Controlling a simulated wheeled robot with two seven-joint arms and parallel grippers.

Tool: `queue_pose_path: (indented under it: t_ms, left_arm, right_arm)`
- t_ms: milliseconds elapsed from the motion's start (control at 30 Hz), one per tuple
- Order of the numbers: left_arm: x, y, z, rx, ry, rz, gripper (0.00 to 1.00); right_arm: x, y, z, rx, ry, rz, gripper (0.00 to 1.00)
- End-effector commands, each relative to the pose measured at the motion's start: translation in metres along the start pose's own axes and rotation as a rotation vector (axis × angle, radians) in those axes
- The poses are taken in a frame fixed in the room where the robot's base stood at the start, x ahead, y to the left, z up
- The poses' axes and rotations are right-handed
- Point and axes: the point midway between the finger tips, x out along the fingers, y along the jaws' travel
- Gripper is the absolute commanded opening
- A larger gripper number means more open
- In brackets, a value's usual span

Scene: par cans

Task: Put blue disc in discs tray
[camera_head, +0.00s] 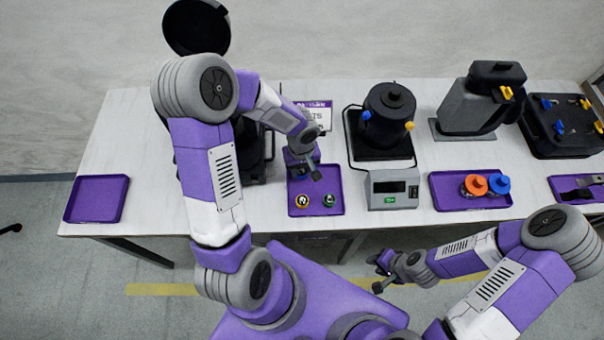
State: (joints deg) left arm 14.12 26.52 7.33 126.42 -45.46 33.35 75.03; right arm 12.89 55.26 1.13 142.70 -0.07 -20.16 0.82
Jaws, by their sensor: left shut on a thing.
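The purple discs tray (316,210) lies on the table in front of the sign. My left gripper (303,173) is over the rear part of this tray, pointing down, shut on the blue disc (301,177). Only a sliver of the blue disc shows beneath the fingers; I cannot tell whether it touches the tray. My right gripper (379,275) is open and empty, in front of the table and away from the discs.
Further right, a purple tray (450,190) holds orange (474,184) and blue (498,184) knobbed pieces. An empty purple tray (97,199) lies at the far left, with clear table beside it.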

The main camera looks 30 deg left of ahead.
Motion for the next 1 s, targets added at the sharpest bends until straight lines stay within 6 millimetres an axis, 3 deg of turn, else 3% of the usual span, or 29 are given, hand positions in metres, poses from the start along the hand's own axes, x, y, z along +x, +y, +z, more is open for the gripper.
queue_pose_path:
  t_ms: [167, 567, 600, 633, 1000]
  left_arm:
    - [0.028, -0.001, 0.001, 0.0, -0.004, -0.003, 0.1]
    - [0.032, 0.0, 0.0, 0.0, -0.001, -0.001, 0.1]
    - [0.032, 0.0, 0.0, 0.0, -0.001, -0.001, 0.41]
    - [0.031, 0.0, 0.0, 0.0, -0.001, -0.001, 0.46]
    - [0.029, 0.0, 0.0, 0.001, -0.002, -0.001, 0.49]
  right_arm:
    - [0.008, 0.003, 0.0, 0.0, 0.0, 0.0, 0.35]
    - [0.012, 0.004, -0.001, 0.0, 0.0, 0.0, 0.35]
    - [0.012, 0.004, -0.001, 0.0, 0.0, 0.0, 0.35]
    - [0.011, 0.004, -0.001, 0.0, 0.0, 0.0, 0.35]
    - [0.008, 0.003, 0.0, 0.0, 0.0, 0.0, 0.35]
